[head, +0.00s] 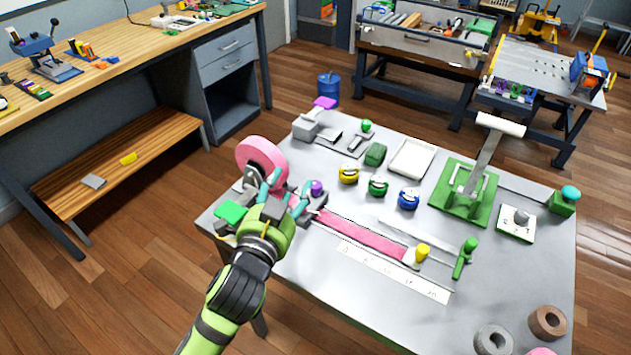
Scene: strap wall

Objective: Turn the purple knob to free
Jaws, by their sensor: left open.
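The purple knob (317,187) is a small dark purple cap beside the pink strap roll (262,160), at the left part of the grey table (330,280). My left gripper (289,188) is open, with teal fingers spread just left of the knob and in front of the roll's base. I cannot tell whether a finger touches anything there. The gripper hides part of the mechanism below the knob. No free marking on the knob is readable. My right gripper is not in view.
A pink strap (360,236) runs right to a yellow knob (422,251), along a white ruler (393,273). Yellow, green and blue round pieces stand behind it. A green-based lever press (465,208) is at right.

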